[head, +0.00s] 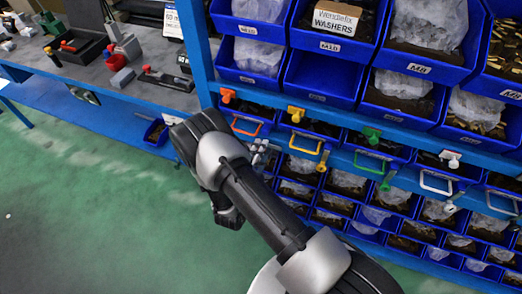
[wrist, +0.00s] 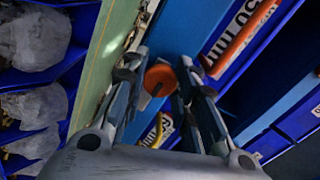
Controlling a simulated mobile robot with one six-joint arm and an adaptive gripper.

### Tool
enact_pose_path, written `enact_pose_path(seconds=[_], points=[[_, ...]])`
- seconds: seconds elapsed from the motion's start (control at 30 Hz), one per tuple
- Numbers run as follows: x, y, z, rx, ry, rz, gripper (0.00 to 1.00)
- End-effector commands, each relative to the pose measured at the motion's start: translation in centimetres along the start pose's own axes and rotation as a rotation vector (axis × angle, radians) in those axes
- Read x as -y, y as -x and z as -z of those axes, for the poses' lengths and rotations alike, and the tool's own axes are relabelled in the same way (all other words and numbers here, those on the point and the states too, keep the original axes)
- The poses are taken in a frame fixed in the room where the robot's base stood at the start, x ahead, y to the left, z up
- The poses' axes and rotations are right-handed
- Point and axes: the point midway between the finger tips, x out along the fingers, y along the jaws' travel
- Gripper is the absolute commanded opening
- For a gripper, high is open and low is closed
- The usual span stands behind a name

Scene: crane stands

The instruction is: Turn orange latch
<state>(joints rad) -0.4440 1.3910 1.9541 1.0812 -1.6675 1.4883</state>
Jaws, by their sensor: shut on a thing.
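The orange latch (wrist: 160,78) shows in the wrist view as a rounded orange piece on a blue rail. The two fingers of my gripper (wrist: 157,74) stand on either side of it and are shut on it. My arm reaches toward this end of the rack, and how the fingers meet the latch cannot be made out there.
Along the rail are a yellow latch (head: 296,114), a green latch (head: 372,135) and a white latch (head: 451,158). Blue bins (head: 320,78) sit above, drawers with handles below. A workbench (head: 140,75) with tools stands at the left; the green floor (head: 80,200) there is mostly clear.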

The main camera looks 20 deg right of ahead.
Motion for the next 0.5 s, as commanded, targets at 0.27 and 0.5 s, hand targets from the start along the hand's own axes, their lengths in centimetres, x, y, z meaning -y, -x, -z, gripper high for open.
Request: enact_pose_path(seconds=[0.27,0.5], points=[[-0.02,0.01,-0.01,0.001,0.000,-0.001,0.02],[-0.01,0.01,-0.01,0.001,0.000,0.000,0.38]])
